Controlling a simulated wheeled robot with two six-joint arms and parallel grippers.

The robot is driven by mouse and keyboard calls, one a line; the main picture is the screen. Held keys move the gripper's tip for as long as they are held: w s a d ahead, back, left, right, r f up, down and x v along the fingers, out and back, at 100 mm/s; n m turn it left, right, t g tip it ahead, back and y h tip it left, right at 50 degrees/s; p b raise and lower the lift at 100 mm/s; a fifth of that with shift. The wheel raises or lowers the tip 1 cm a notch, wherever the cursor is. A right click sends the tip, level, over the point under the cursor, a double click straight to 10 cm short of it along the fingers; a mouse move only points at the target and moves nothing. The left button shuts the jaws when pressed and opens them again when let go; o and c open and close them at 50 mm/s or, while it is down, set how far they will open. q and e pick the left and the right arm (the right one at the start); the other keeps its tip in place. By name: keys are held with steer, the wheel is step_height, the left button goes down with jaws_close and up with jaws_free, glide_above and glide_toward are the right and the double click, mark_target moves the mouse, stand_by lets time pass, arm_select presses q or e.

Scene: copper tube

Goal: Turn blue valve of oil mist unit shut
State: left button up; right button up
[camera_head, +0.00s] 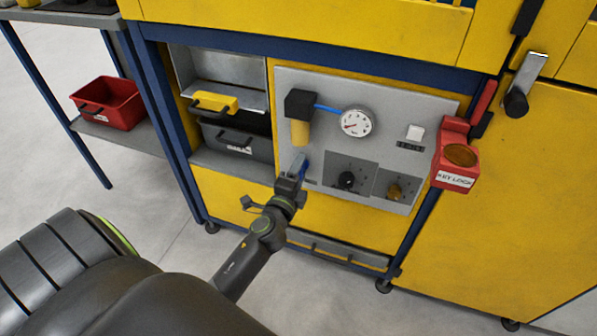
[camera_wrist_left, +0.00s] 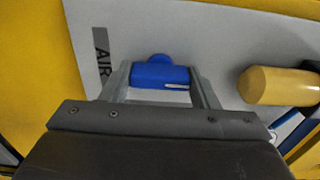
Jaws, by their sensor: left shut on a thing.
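The blue valve handle (camera_wrist_left: 160,75) is on the grey panel, between the two fingers of my left gripper (camera_wrist_left: 162,88) in the left wrist view. The fingers touch its two ends and are shut on it. In the head view my left gripper (camera_head: 299,168) is at the panel's lower left, and only a sliver of the blue handle (camera_head: 304,169) shows beside the fingers. The oil mist unit's grey panel (camera_head: 400,100) carries a yellow cylinder (camera_head: 300,132) under a black block, a blue tube and a round gauge (camera_head: 355,122). My right gripper is not in view.
A red key-lock holder (camera_head: 455,160) sticks out at the panel's right edge. A dark bin (camera_head: 237,140) is left of the panel; a red bin (camera_head: 107,103) stands on a side shelf.

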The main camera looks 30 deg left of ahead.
arm_select(q)
steer(key=shift+f, duration=0.1)
steer(key=o, duration=0.7)
steer(key=shift+o, duration=1.4)
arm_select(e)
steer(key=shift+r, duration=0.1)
arm_select(q)
steer(key=shift+s, duration=0.1)
steer(key=b+v, duration=0.2)
steer(key=v, duration=1.5)
steer(key=shift+s, duration=0.15)
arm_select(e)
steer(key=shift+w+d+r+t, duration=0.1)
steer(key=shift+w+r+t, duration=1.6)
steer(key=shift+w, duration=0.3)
